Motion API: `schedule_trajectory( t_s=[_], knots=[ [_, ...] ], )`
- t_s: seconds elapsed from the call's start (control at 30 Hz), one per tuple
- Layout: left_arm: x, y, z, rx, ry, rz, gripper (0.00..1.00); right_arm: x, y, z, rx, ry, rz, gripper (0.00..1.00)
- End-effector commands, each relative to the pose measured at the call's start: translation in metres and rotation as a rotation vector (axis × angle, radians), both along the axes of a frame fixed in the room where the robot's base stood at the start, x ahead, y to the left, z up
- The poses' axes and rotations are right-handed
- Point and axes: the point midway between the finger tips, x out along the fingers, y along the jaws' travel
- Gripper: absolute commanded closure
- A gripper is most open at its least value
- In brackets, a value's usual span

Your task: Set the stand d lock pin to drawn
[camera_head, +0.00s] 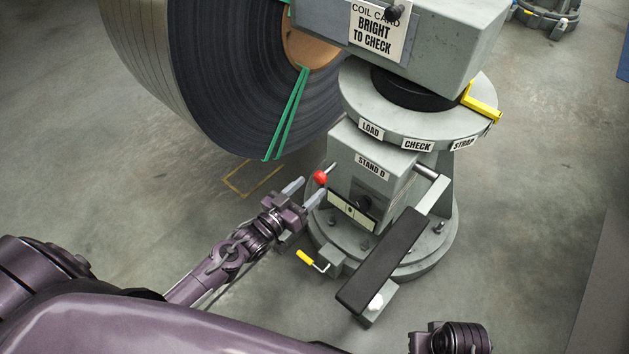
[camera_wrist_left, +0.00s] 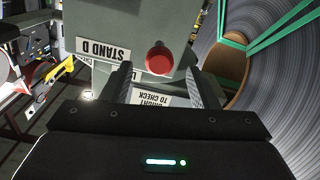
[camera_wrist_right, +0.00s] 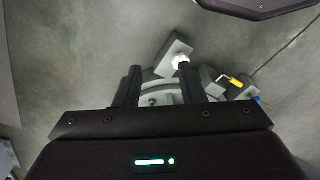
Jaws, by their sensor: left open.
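I cannot tell from a label which is the lock pin. My left gripper (camera_head: 304,192) is open, its fingertips just short of the red knob. In the left wrist view the red knob (camera_wrist_left: 159,60) shows between the two fingers, apart from both. My right gripper (camera_wrist_right: 160,68) is open and empty, above the floor near the stand's front.
A big steel coil (camera_head: 215,75) with green straps hangs at upper left. A turntable ring (camera_head: 385,118) labelled LOAD, CHECK, STRAP tops the stand. A black padded lever (camera_head: 382,260) juts forward, and a yellow-handled crank (camera_head: 306,258) sits low left. The floor at left is clear.

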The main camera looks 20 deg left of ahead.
Motion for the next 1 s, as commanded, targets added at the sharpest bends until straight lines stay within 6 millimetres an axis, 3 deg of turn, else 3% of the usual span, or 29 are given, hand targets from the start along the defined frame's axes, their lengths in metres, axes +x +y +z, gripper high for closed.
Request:
schedule_trajectory(
  t_s=[0.1, 0.3, 0.87, 1.0],
  knots=[
    [-0.020, 0.007, 0.000, 0.001, 0.003, 0.000, 0.46, 0.002, -0.001, -0.008, 0.000, -0.004, -0.004, 0.64],
    [-0.037, 0.013, 0.000, 0.000, 0.001, 0.000, 0.46, 0.002, -0.002, -0.016, 0.001, -0.007, -0.007, 0.64],
    [-0.038, 0.014, 0.000, 0.001, 0.002, 0.001, 0.46, 0.002, -0.002, -0.017, 0.001, -0.007, -0.007, 0.64],
    [-0.039, 0.009, -0.010, 0.029, 0.064, 0.018, 0.46, 0.002, -0.002, -0.016, 0.001, -0.008, -0.007, 0.64]
  ],
)
